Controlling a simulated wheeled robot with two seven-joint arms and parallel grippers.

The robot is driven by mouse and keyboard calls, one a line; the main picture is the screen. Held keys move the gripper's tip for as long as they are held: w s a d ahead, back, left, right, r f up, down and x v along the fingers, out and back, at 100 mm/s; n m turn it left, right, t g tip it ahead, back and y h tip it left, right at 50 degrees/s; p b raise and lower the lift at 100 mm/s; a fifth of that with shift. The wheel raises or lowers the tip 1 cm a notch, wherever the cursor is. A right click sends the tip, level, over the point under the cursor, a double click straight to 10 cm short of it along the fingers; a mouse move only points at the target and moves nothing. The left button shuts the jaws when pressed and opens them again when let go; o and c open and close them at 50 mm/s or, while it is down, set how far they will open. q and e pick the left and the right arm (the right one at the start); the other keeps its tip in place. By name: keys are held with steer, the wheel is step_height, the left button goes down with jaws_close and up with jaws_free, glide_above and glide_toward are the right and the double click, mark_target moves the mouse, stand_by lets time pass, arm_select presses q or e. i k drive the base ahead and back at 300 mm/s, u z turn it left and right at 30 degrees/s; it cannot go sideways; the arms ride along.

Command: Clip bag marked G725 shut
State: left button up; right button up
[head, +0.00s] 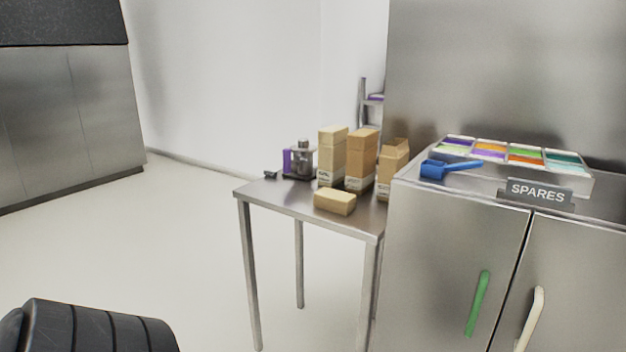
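Three tan paper bags stand upright near the right end of a steel table, a left one (332,156), a middle one (361,160) and a right one (393,171). Each has a pale label low on its front, too small to read, so I cannot tell which is G725. The right bag is partly hidden by the cabinet. A small dark object (270,174), perhaps a clip, lies at the table's back left. Neither of my grippers is in view.
The steel cabinet (446,237) at right carries a blue scoop (434,170), a tray of coloured compartments (577,182) and a SPARES sign (538,193).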

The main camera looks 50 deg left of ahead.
mark_target(394, 155)
steer(key=u, duration=1.1)
steer(key=i, duration=1.15)
steer(key=u, duration=0.55)
